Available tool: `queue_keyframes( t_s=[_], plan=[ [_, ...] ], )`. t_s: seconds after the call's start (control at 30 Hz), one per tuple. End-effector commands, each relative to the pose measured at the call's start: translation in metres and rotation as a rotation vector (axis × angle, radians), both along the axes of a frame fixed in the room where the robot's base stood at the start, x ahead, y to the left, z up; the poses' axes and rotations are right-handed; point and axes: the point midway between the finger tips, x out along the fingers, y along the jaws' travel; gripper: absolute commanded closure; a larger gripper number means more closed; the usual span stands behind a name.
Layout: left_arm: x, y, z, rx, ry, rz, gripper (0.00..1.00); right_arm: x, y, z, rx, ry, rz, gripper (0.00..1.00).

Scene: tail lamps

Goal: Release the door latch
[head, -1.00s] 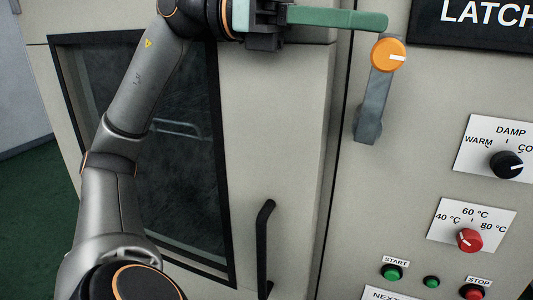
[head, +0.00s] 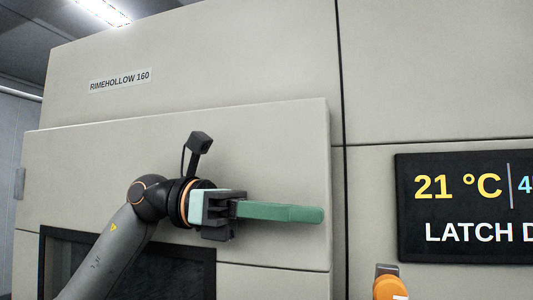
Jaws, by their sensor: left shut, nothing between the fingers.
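The door latch is a lever with an orange knob (head: 390,288) at the bottom edge of the head view, right of the door. Only its top end shows; the rest is below the picture. My left gripper (head: 318,215), with green fingers, is shut and empty. It points right in front of the door's right edge, up and left of the orange knob and apart from it. My right gripper is not in view.
A dark display (head: 465,208) reads 21 °C and part of "LATCH D", above and right of the knob. A dark window (head: 180,265) is in the door. A "RIMEHOLLOW 160" label (head: 120,81) is on the upper panel. The cabinet front between fingers and display is clear.

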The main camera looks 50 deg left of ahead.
Motion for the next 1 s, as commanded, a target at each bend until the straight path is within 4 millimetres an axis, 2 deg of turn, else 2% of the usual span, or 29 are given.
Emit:
queue_keyframes(
  t_s=[0.03,0.17,0.23,0.53,1.0],
  plan=[
    [-0.003,0.006,0.017,0.001,0.002,0.004,1.00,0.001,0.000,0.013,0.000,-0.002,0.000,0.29],
    [-0.009,0.015,0.033,0.002,0.002,0.006,1.00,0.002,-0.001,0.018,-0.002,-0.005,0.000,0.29],
    [-0.010,0.018,0.033,0.001,0.007,0.006,1.00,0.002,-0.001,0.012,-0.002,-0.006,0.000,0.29],
    [-0.014,0.022,0.047,0.002,0.002,0.001,1.00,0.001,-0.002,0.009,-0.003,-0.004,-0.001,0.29],
    [-0.015,0.022,0.048,0.001,0.001,-0.001,1.00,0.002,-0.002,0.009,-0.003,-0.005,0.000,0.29]
  ],
)
